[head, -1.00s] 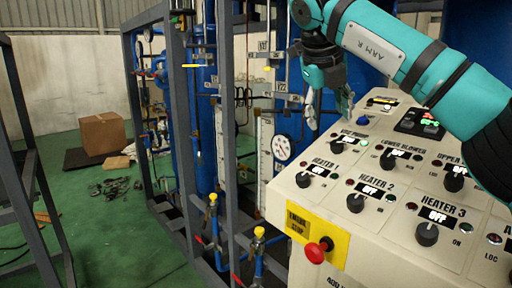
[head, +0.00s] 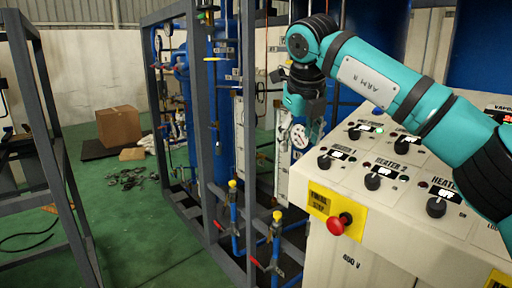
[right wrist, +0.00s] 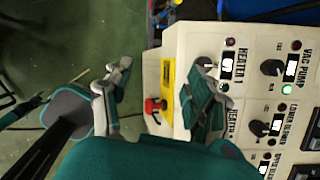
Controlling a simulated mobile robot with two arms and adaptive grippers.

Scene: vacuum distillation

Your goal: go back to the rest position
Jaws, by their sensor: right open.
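My right arm, teal and marked ARM R, reaches in from the right in the head view. Its right gripper (head: 303,128) hangs down just past the left far edge of the control panel, in front of the pressure gauge. In the right wrist view the right gripper (right wrist: 160,95) shows its two fingers wide apart with nothing between them. Between and beyond the fingers lie the panel edge, the red emergency stop button (right wrist: 155,105) and the green floor. My left gripper is not seen in the head view.
The cream control panel (head: 340,184) with black knobs stands at the right; its red emergency stop (head: 338,224) sticks out in front. A grey frame (head: 205,150) with blue pipes and yellow-topped valves stands in the middle. A cardboard box (head: 119,127) sits on the floor, which is open at left.

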